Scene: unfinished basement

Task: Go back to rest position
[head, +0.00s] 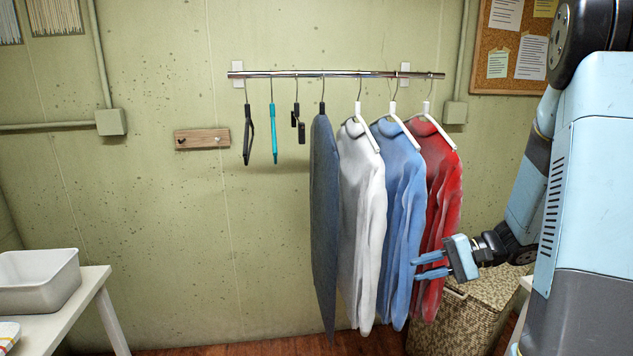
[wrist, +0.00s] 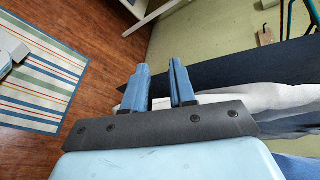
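My gripper (head: 416,268) is in front of the lower part of the hanging shirts, its fingers pointing left. A gap shows between the fingers in the wrist view (wrist: 160,82), with nothing held between them. In the head view, the fingers overlap the blue shirt (head: 401,180) and the red shirt (head: 440,175); I cannot tell if they touch the cloth. A white shirt (head: 362,190) and a dark grey-blue garment (head: 324,200) hang to the left.
The metal rail (head: 300,74) also holds several empty hangers, including a teal one (head: 273,135). A woven hamper (head: 475,310) stands below my gripper. A white table (head: 60,310) with a grey bin (head: 38,281) is at left. A striped rug (wrist: 40,85) lies on the wooden floor.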

